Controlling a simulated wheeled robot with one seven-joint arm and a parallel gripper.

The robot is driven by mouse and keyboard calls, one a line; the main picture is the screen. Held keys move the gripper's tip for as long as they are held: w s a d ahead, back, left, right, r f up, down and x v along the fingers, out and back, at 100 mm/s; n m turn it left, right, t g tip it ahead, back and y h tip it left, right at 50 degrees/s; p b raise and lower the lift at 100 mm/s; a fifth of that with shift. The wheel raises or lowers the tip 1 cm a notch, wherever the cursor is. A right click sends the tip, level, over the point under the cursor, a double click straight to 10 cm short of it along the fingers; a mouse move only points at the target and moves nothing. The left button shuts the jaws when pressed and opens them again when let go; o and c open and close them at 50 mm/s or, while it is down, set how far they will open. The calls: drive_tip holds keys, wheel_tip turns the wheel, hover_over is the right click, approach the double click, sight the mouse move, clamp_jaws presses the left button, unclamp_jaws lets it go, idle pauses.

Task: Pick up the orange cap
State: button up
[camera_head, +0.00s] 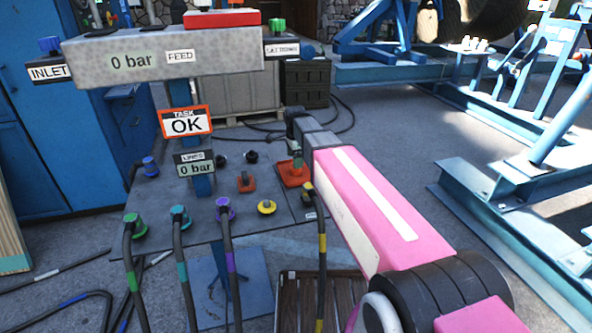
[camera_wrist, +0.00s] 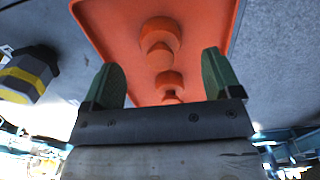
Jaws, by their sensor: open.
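An orange tray (camera_head: 291,181) lies on the grey panel under my gripper. In the wrist view the orange tray (camera_wrist: 105,25) carries stepped orange pieces of the same colour: one orange cap-like piece (camera_wrist: 160,38) farther up, and another (camera_wrist: 169,82) closer to my gripper. I cannot tell which is the orange cap, or whether they are separate. My gripper (camera_wrist: 163,82) is open, its green fingers on either side of the nearer piece in the picture, with visible gaps. In the head view my gripper (camera_head: 296,162) hides part of the tray.
A yellow-banded hose plug (camera_head: 308,190) stands close beside the tray; it also shows in the wrist view (camera_wrist: 28,74). A grey manifold (camera_head: 165,58) stands behind.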

drive_tip(key=shift+f, duration=2.55)
drive_tip(key=c, duration=1.1)
